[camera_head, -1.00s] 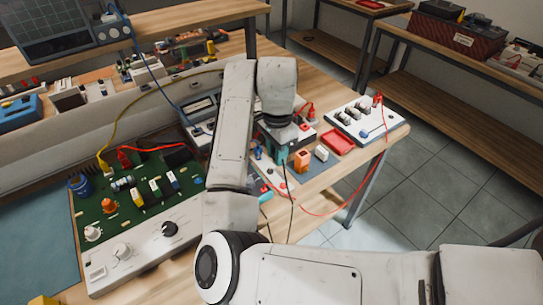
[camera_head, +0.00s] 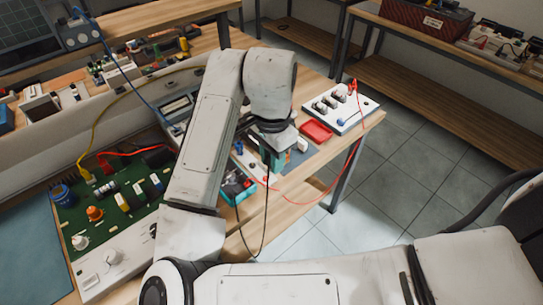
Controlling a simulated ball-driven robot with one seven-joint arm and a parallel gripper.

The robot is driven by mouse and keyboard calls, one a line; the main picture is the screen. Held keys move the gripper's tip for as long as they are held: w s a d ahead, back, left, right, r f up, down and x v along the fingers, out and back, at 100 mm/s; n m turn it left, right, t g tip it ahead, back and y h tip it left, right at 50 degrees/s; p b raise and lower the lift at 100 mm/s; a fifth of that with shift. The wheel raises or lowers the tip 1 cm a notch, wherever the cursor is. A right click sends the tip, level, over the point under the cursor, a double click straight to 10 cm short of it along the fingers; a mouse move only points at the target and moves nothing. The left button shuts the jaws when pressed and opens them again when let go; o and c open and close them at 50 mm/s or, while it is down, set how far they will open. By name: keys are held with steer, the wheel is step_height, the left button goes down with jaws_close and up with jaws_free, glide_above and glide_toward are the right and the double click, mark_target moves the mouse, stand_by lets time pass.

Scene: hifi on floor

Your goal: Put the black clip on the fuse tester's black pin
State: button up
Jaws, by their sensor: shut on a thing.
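My gripper (camera_head: 271,163) points down over the right bench, below the big white wrist, and is shut. A thin black lead (camera_head: 265,215) hangs from it and loops below the bench edge. The black clip at the jaws is too small and dark to make out clearly. A narrow pale panel (camera_head: 249,166) with a small red part lies just left of the gripper; it may be the fuse tester, but I cannot tell. Its black pin cannot be made out, and my arm and gripper hide part of this area.
A teal bin (camera_head: 236,187) stands left of the gripper near the bench edge. A red tray (camera_head: 316,131) and a white board (camera_head: 340,106) lie behind right. A red lead (camera_head: 322,190) hangs over the edge. A green circuit board (camera_head: 115,200) fills the left.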

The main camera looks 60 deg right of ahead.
steer(key=shift+r+p, duration=2.55)
steer(key=shift+r, duration=0.25)
